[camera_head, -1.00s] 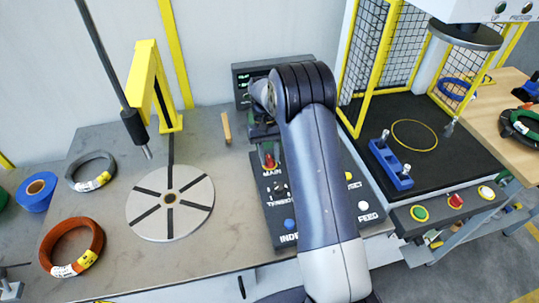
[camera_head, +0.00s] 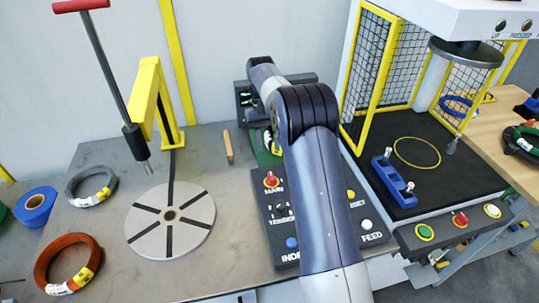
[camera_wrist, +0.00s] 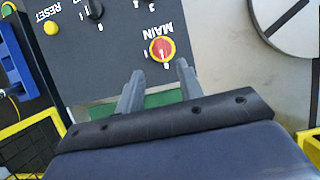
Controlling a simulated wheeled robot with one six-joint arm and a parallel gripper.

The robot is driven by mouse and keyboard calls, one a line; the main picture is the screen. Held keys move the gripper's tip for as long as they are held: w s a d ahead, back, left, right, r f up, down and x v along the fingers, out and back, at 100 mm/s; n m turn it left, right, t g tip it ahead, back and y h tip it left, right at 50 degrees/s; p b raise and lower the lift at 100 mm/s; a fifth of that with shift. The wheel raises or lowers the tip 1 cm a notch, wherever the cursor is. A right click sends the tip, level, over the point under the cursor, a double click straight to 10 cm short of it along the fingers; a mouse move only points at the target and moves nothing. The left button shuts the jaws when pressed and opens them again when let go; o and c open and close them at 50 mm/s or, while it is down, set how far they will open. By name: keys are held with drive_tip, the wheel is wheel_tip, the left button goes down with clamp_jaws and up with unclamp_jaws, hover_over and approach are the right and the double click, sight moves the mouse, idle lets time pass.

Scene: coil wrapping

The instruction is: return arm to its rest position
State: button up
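My arm (camera_head: 325,200) reaches up through the middle of the head view, bent at the elbow, with its forearm over the back of the bench. My gripper is mostly hidden there behind the arm. In the wrist view, the two fingers of my gripper (camera_wrist: 158,82) stand apart with nothing between them. They are over the control panel (camera_wrist: 110,65), near the red and yellow MAIN switch (camera_wrist: 162,49). A green surface shows below and between the fingers.
A turntable disc (camera_head: 190,240), an orange coil (camera_head: 45,275) and a grey coil (camera_head: 73,194) are on the bench at left. A yellow post (camera_head: 145,90) stands behind. A yellow-framed cage (camera_head: 365,85) with a blue fixture (camera_head: 395,187) is at right.

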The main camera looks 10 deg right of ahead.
sight(272, 177)
drive_tip(key=shift+w+r, duration=0.15)
drive_tip(key=shift+r, duration=0.25)
drive_tip(key=p+x, duration=0.1)
drive_tip(key=x, duration=0.9)
drive_tip(key=shift+s+f, duration=0.25)
drive_tip(key=shift+f, duration=0.1)
